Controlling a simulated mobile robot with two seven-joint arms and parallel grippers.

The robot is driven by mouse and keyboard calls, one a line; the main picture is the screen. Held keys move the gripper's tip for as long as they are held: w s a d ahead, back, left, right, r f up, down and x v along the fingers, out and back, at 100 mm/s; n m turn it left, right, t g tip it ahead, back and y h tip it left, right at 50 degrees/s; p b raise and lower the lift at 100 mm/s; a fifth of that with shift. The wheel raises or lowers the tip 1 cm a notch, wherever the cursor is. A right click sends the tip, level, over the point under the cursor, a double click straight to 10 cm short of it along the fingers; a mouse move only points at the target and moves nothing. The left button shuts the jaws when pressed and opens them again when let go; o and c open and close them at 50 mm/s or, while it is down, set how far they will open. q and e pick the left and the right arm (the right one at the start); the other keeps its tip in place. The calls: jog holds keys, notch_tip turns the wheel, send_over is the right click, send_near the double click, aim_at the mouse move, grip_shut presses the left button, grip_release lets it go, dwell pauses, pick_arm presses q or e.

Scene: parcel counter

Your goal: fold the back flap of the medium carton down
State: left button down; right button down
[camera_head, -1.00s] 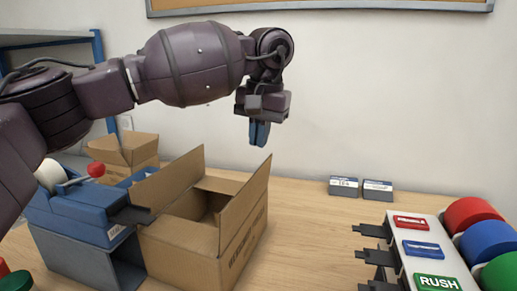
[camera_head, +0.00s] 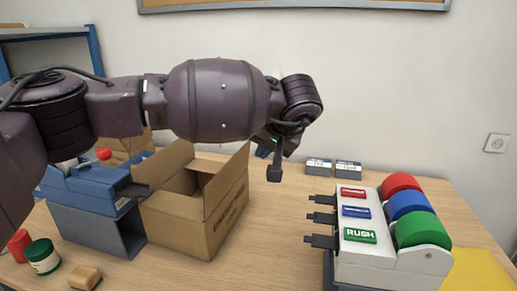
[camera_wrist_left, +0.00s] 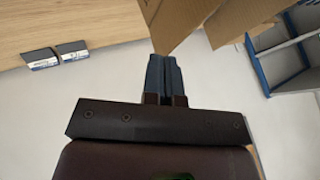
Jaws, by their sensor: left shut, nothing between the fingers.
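The medium carton (camera_head: 178,228) stands open on the counter. Its left flap (camera_head: 163,168) and right flap (camera_head: 228,185) stand up; part of its back side shows between them, and I cannot tell clearly how the back flap lies. My left gripper (camera_head: 264,152) is shut and empty, behind and right of the carton, mostly hidden by my wrist. In the left wrist view the shut blue fingers (camera_wrist_left: 163,66) point at a cardboard edge (camera_wrist_left: 178,20); I cannot tell whether they touch. My right gripper is not in view.
A blue tape dispenser (camera_head: 85,190) stands left of the carton, with another carton (camera_head: 125,147) behind it. A label dispenser (camera_head: 375,262) with coloured rolls stands at the right. Two small boxes (camera_head: 333,167) lie at the back. Counter between carton and labels is clear.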

aim_at(232, 168)
pick_arm(q)
jog(key=w+a+f, duration=0.2)
jog(key=a, duration=0.1)
jog(key=w+a+f, duration=0.2)
jog(key=w+f, duration=0.1)
jog(key=shift+w+a+f, duration=0.2)
jog(key=shift+w+a, duration=0.15)
jog(key=shift+a, duration=0.05)
jog(key=shift+a, duration=0.1)
